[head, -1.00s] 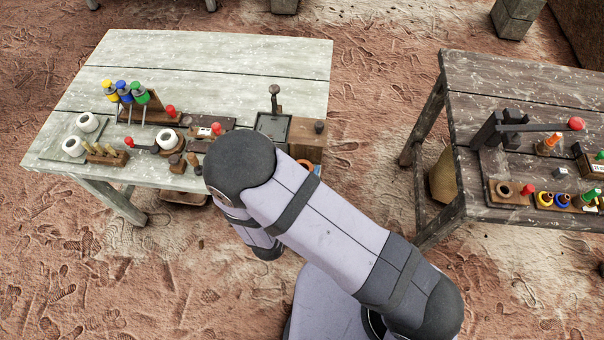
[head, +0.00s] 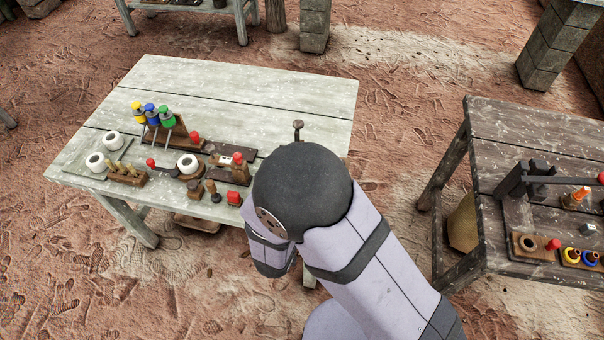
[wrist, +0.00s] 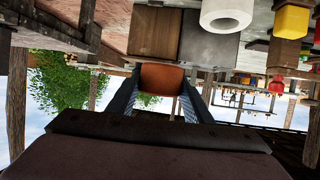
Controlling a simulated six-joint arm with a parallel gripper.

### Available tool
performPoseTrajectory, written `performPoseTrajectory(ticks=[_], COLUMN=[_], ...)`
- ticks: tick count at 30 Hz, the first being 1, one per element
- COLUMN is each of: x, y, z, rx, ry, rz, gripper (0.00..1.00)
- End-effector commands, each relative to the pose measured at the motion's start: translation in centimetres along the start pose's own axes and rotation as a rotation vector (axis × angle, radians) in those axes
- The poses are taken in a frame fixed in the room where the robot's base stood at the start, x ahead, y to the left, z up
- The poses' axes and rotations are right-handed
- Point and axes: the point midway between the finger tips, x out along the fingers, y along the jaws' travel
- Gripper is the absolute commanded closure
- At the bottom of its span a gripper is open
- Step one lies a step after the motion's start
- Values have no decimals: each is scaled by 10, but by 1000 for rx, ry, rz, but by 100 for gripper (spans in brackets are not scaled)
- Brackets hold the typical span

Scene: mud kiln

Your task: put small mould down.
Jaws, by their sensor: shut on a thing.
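My gripper (wrist: 160,82) shows in the wrist view, its two dark fingers shut on an orange-brown curved piece (wrist: 162,77), which I take to be the small mould. The piece sits between the fingertips, with open space and green foliage visible just beneath it in the picture. The wrist view looks upside down. A brown block (wrist: 154,32) and a grey block (wrist: 208,38) appear beyond the mould, apart from it as far as I can tell. In the head view my arm hides the gripper and mould near the right end of the pale table (head: 245,85).
A dark table (head: 530,130) with more tools stands to the right, across a gap.

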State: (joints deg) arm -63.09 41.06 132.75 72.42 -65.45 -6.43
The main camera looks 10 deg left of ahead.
Motion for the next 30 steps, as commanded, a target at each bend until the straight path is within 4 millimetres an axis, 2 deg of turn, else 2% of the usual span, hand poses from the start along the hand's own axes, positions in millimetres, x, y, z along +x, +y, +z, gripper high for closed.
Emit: performPoseTrajectory(ticks=[4,9,15,18,24,30], x=[24,41,50,51,52,61], y=[-34,-64,-80,-83,-85,-85], z=[-17,-54,-91,-101,-104,-80], rx=[-21,-68,-110,-121,-130,-133], ry=[7,9,8,5,2,-1], rz=[-84,-191,-277,-299,-312,-310], gripper=[80,80,80,80,80,80])
